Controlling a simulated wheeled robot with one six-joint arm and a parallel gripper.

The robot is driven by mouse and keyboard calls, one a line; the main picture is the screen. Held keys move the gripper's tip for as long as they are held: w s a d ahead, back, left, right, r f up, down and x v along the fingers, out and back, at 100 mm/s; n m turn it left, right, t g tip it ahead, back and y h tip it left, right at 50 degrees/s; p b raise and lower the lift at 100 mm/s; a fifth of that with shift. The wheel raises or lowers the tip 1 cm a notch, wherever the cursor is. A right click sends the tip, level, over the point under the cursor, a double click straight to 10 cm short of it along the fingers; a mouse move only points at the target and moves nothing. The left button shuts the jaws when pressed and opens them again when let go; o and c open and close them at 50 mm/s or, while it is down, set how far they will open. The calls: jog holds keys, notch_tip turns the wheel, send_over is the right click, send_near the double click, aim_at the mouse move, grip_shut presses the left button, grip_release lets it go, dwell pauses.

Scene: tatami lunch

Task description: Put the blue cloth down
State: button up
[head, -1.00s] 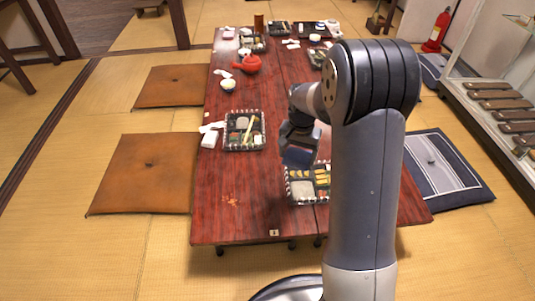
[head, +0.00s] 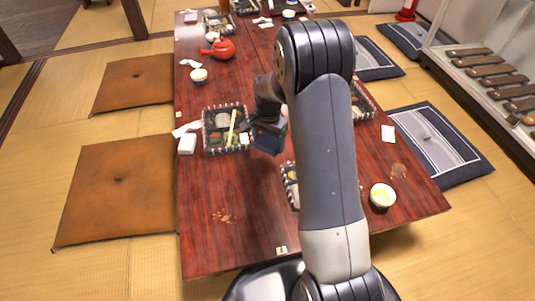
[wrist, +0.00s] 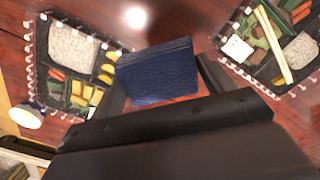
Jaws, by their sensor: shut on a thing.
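My gripper (head: 267,118) is shut on the blue cloth (head: 271,138), which looks like a folded dark blue block. In the wrist view the cloth (wrist: 158,72) sits between the two fingers of my gripper (wrist: 160,88). The cloth appears to be above the red-brown wooden table (head: 205,235), just right of a filled lunch tray (head: 207,141). Whether it touches the table is hard to tell. My arm hides part of the table's middle.
A second lunch tray (head: 291,197) is mostly hidden behind my arm. A bowl (head: 382,195) stands right of it. A red teapot (head: 222,48) and a small cup (head: 198,75) stand farther back. The table's near left part is clear apart from a stain (head: 222,216).

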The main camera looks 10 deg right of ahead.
aim_at(269, 140)
jog(key=shift+f+b, duration=0.95)
jog(key=shift+f, duration=1.6)
jog(key=shift+f+b, duration=0.3)
jog(key=shift+f, duration=0.35)
jog(key=o, duration=1)
jog(key=shift+c, duration=0.2)
jog(key=shift+r, duration=0.15)
notch_tip(269, 140, up, 13)
jog(key=p, duration=0.5)
